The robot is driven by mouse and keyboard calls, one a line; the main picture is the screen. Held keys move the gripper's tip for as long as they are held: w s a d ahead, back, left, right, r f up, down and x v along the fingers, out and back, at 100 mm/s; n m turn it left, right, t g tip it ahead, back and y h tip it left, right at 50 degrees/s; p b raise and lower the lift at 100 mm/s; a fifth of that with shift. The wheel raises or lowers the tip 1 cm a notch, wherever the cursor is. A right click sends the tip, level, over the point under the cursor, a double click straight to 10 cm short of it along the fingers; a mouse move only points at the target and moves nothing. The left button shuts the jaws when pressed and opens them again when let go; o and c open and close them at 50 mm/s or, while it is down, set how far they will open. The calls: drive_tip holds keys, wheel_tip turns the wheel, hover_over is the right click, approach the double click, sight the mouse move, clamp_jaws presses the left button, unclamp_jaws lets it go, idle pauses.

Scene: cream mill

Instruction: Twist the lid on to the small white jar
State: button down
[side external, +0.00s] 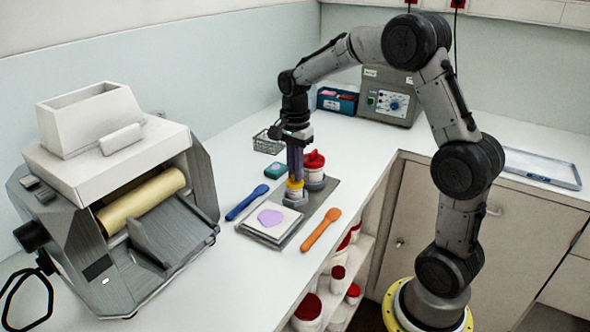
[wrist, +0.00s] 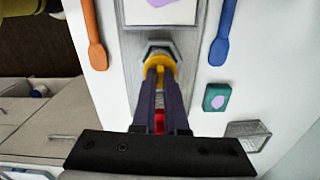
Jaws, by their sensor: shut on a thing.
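My gripper (side external: 294,178) points straight down with its long dark fingers shut on a yellow lid (side external: 295,185). The lid sits right above a grey hexagonal holder (side external: 295,199) on the metal tray. In the wrist view, the fingertips (wrist: 160,70) grip the sides of the yellow lid (wrist: 158,61), with the grey holder (wrist: 158,46) around it. The small white jar is hidden under the lid and within the holder, so I cannot tell how far the lid is seated.
A red-lidded jar (side external: 314,160) stands close behind my fingers. The tray (side external: 322,194) also bears a white tile (side external: 258,223) with a purple patch. A blue spatula (side external: 246,203) and an orange spatula (side external: 321,229) flank it. A roller mill (side external: 130,200) stands left.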

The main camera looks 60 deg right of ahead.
drive_tip(key=shift+m, duration=0.7)
drive_tip(key=m, duration=0.3)
drive_tip(key=shift+f, duration=0.1)
drive_tip(key=shift+m, duration=2.3)
drive_tip(key=c, duration=0.9)
unclamp_jaws()
drive_tip(key=shift+o, duration=0.2)
drive_tip(key=shift+r, duration=0.2)
drive_tip(key=shift+r, duration=3.4)
